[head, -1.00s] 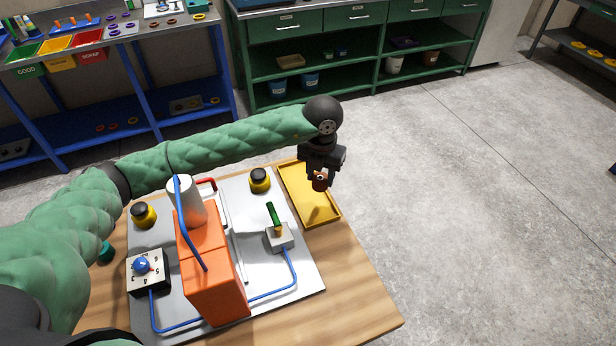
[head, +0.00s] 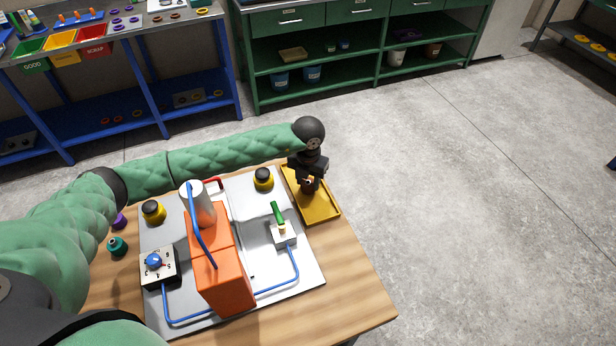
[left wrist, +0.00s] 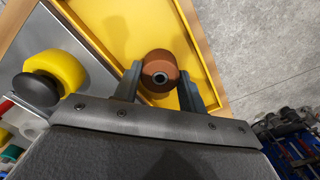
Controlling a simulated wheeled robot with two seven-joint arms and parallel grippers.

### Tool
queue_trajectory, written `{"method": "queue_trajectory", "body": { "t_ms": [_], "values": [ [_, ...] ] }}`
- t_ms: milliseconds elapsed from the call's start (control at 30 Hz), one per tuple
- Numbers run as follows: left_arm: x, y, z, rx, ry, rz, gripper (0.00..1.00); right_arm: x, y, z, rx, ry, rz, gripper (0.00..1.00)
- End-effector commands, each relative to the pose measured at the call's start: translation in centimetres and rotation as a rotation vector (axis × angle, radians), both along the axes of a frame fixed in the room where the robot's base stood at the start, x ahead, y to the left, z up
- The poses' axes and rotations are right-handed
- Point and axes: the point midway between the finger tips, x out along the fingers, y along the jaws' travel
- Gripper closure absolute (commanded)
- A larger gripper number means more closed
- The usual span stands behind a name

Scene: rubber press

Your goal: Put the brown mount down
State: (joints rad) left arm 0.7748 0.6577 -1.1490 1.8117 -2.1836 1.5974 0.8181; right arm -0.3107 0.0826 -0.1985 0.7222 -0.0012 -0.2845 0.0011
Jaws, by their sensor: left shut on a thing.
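The brown mount (left wrist: 160,72) is a short cylinder with a dark hole in its end. It is between the fingers of my left gripper (left wrist: 160,85), which is shut on it. In the head view my left gripper (head: 308,186) points down over the yellow tray (head: 322,212), and the mount is mostly hidden by the gripper. The yellow tray also fills the background behind the mount in the left wrist view (left wrist: 115,25). I cannot tell whether the mount touches the tray floor. My right gripper is not in view.
The press with its orange body (head: 224,275) stands on a metal plate left of the tray. Yellow-and-black buttons (head: 263,179), a green-handled lever (head: 279,216) and a dial box (head: 157,266) surround it. A teal piece (head: 117,246) and a purple piece (head: 119,221) lie at the table's left.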

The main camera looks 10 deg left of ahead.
Motion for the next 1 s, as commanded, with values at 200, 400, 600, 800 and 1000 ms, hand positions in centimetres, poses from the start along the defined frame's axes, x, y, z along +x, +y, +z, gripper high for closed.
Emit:
{"method": "queue_trajectory", "body": {
  "t_ms": [200, 400, 600, 800, 1000],
  "values": [
    [0.05, 0.0, -0.22, 0.001, -0.001, 0.0, 0.85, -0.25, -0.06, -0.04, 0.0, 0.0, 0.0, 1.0],
    [0.05, 0.0, -0.31, 0.0, -0.001, 0.0, 0.85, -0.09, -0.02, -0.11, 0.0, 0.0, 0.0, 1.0],
    [0.05, 0.0, -0.45, 0.0, -0.001, 0.0, 0.85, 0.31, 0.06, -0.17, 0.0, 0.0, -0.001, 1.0],
    [0.04, 0.01, -0.41, 0.001, -0.001, 0.0, 0.37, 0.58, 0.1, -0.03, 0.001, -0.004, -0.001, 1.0],
    [0.04, 0.01, -0.37, 0.001, -0.001, 0.0, 0.37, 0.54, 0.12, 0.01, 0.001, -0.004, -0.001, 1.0]
  ]
}}
